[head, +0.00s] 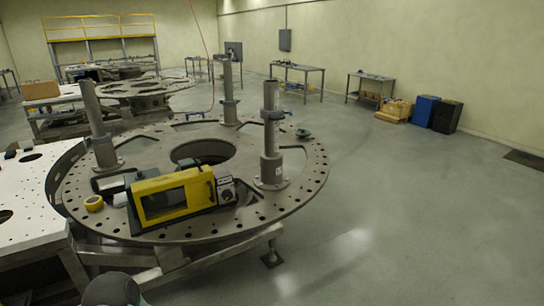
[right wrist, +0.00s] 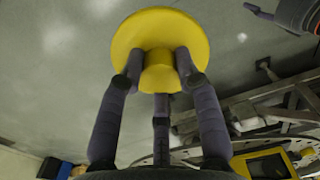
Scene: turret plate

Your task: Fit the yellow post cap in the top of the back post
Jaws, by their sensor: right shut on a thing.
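The back post (head: 229,92) is a grey upright tube with a collar partway up, standing on the far side of the turret plate (head: 300,190). Its top carries no yellow cap. My right gripper is outside the head view. In the right wrist view my right gripper (right wrist: 160,75) is shut on the yellow post cap (right wrist: 160,25), a round disc with a short stub between the fingers. It is held in the air over the floor, away from the plate. Part of what looks like my left gripper (right wrist: 290,14) shows at the upper right; its fingers are mostly cut off.
A left post (head: 95,115) and a right post (head: 270,140) also stand on the plate. A yellow-framed box (head: 175,197) and a small yellow roll (head: 94,203) lie near its front. A white perforated table (head: 30,200) adjoins it at left.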

